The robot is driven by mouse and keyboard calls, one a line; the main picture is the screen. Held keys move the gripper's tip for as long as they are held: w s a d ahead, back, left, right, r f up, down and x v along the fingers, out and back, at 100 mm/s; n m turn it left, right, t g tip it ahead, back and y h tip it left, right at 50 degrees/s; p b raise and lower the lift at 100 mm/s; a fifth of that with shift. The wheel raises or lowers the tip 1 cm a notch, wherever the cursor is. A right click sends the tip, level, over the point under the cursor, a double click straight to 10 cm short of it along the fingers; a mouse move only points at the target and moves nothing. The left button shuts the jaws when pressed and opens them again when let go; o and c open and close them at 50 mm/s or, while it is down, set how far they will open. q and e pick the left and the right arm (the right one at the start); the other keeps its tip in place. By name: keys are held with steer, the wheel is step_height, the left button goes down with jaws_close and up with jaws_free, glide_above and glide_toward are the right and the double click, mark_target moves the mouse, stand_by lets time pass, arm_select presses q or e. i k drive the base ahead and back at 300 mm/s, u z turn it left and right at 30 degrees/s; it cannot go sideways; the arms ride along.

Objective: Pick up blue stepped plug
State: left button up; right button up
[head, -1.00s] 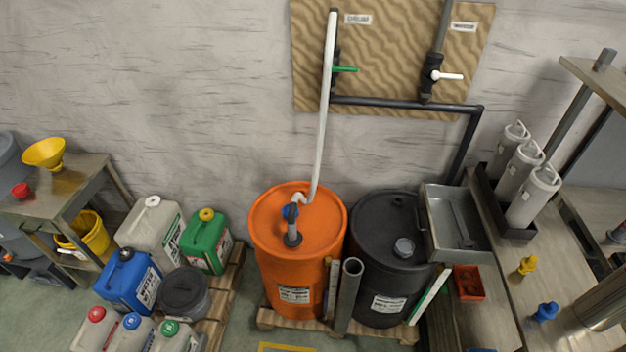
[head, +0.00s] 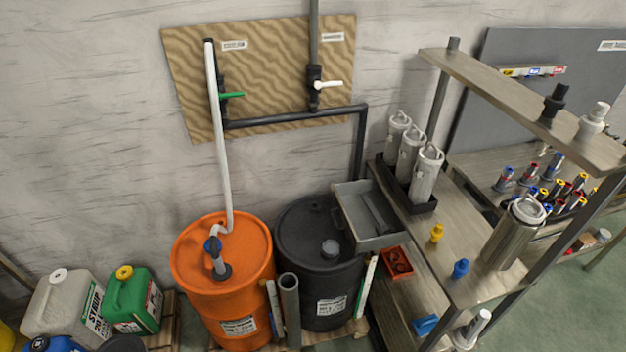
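A small blue stepped plug (head: 460,268) stands on the metal shelf at the right, near its front edge. A yellow plug (head: 436,233) of similar shape stands behind it and to the left. A steel canister (head: 515,232) stands to the right of the blue plug. Nothing touches the blue plug. Neither of my grippers shows in the head view.
An orange drum (head: 222,258) and a black drum (head: 318,255) stand on a pallet left of the shelf. A grey tray (head: 368,232) and white cylinders (head: 427,172) sit beside the plugs. A raised upper shelf (head: 530,100) overhangs the right side.

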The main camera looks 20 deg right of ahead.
mark_target(460, 267)
steer(key=z, duration=2)
steer(key=k, duration=1.15)
steer(key=u, duration=0.8)
steer(key=i, duration=1.4)
steer(key=z, duration=0.3)
